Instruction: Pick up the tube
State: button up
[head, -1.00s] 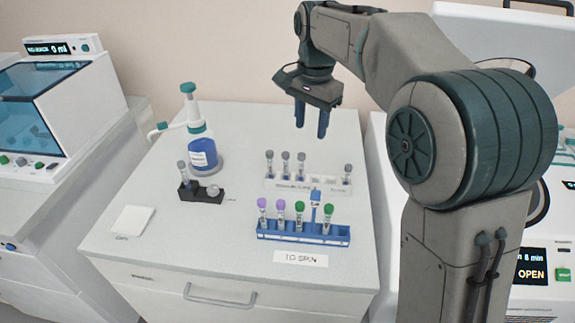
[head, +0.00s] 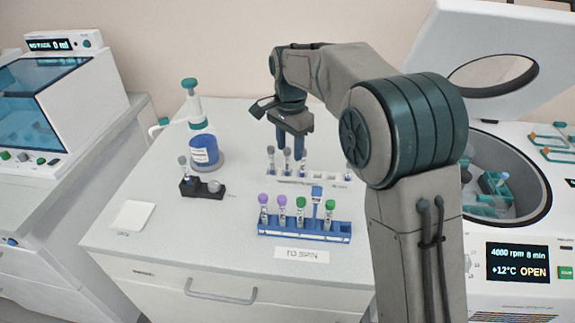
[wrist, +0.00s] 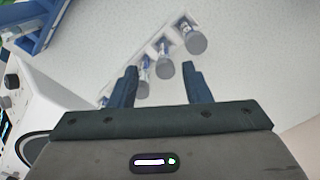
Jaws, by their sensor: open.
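My gripper (head: 291,150) is open and empty, pointing down over the rear white rack (head: 328,178). Three grey-capped tubes stand upright at its left: a left one (head: 271,158), a middle one (head: 287,160) and a right one (head: 302,162). Another grey-capped tube (head: 348,170) stands at the right end, partly hidden by my arm. In the wrist view, my open fingers (wrist: 160,75) show with one grey cap (wrist: 165,69) between them in the picture; whether they are around that tube I cannot tell. Which tube the task means is not marked.
A blue rack (head: 300,230) with purple- and green-capped tubes stands in front, behind a "TO SPIN" label (head: 302,254). An open centrifuge (head: 500,180) stands right. The front-left counter is mostly clear.

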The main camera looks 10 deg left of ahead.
jog(key=shift+w+a+f, duration=0.1)
jog(key=shift+a+f, duration=0.05)
jog(key=shift+f, duration=1)
jog(key=shift+a+f, duration=0.15)
jog(key=shift+f, duration=0.95)
jog(key=c, duration=0.8)
jog(key=shift+c, duration=0.2)
notch_tip(320, 180, up, 10)
jog(key=shift+r, duration=0.1)
notch_tip(320, 180, up, 4)
jog(key=p, duration=0.4)
